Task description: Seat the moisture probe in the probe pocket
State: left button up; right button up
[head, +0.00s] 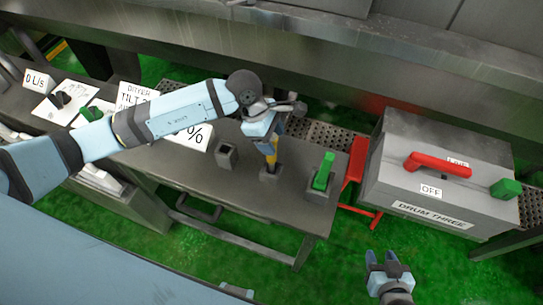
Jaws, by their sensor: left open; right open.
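A slim yellow piece (271,160) stands upright in a small grey socket (270,174) on the dark bench. It may be the moisture probe, but no label shows. My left gripper (270,143) is open and points down right at its top, hiding the upper part. I cannot tell whether the fingers touch it. An empty square grey pocket (227,154) stands on the bench to the left. A green piece (323,171) sits slightly tilted in another grey block (320,194) to the right. My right gripper (383,260) is open and empty at the lower right, over the green floor.
A grey box labelled DRUM THREE (430,214) with a red handle (437,165) and an OFF tag stands right of the bench. A red frame (354,165) stands between them. Label cards, one reading 0 L/s (37,81), and knobs line the bench's left part.

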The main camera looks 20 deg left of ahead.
pick_arm(q)
grip_shut()
jog(key=shift+r, duration=0.1)
